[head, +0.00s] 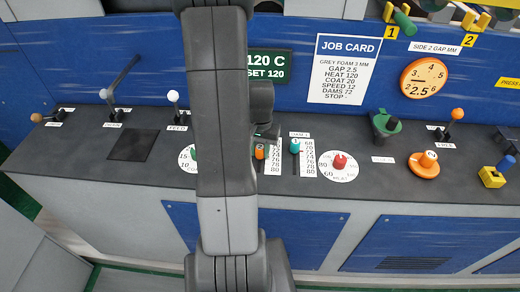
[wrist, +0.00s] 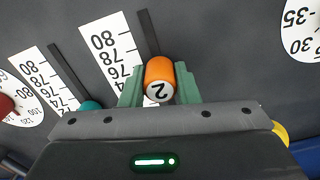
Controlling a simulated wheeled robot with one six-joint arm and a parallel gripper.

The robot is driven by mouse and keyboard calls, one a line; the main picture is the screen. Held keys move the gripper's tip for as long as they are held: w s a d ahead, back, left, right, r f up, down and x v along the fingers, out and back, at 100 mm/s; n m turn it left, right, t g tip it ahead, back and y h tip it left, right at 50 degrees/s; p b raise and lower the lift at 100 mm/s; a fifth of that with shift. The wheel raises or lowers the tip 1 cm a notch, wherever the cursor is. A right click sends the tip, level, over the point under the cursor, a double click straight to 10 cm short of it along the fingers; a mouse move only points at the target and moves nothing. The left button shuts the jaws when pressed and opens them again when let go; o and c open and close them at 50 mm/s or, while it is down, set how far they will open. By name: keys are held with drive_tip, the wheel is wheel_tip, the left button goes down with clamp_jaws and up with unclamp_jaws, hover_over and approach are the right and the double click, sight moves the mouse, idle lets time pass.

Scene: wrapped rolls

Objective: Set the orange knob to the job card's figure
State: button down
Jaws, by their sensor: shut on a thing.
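The orange knob (wrist: 159,71), marked 2, is a slider cap in a dark slot beside a white number scale (wrist: 110,50). My gripper (wrist: 159,84) is shut on it, with a green finger on each side. The scale shows 80, 78, 76 and 74; its lower figures are hidden by my gripper. The knob sits near the 74 end, its exact reading unclear. In the head view the orange knob (head: 259,152) shows beside my arm, which hides most of the gripper. The job card (head: 345,68) reads gap 2.5, heat 120, coat 20, speed 12, dams 72.
A teal slider knob (head: 295,146) stands close to the right. Beyond it are a red dial knob (head: 340,161), a green knob (head: 385,123) and another orange knob marked 2 (head: 425,163), below an orange gauge (head: 424,78) reading 2.5. Levers stand at the left.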

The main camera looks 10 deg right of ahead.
drive_tip(key=w, duration=0.1)
drive_tip(key=w+d, duration=0.1)
drive_tip(key=w, duration=0.1)
drive_tip(key=shift+w, duration=0.1)
drive_tip(key=c, duration=1.1)
unclamp_jaws()
drive_tip(key=shift+r, duration=0.1)
wheel_tip(320, 180, up, 14)
drive_tip(key=b, duration=0.1)
drive_tip(key=shift+f, duration=0.2)
wheel_tip(320, 180, down, 14)
drive_tip(key=shift+r+p, duration=0.25)
drive_tip(key=shift+p, duration=0.15)
drive_tip(key=shift+a+f, duration=0.1)
drive_tip(key=shift+f, duration=0.05)
drive_tip(key=shift+s+a, duration=0.1)
drive_tip(key=shift+s, duration=0.4)
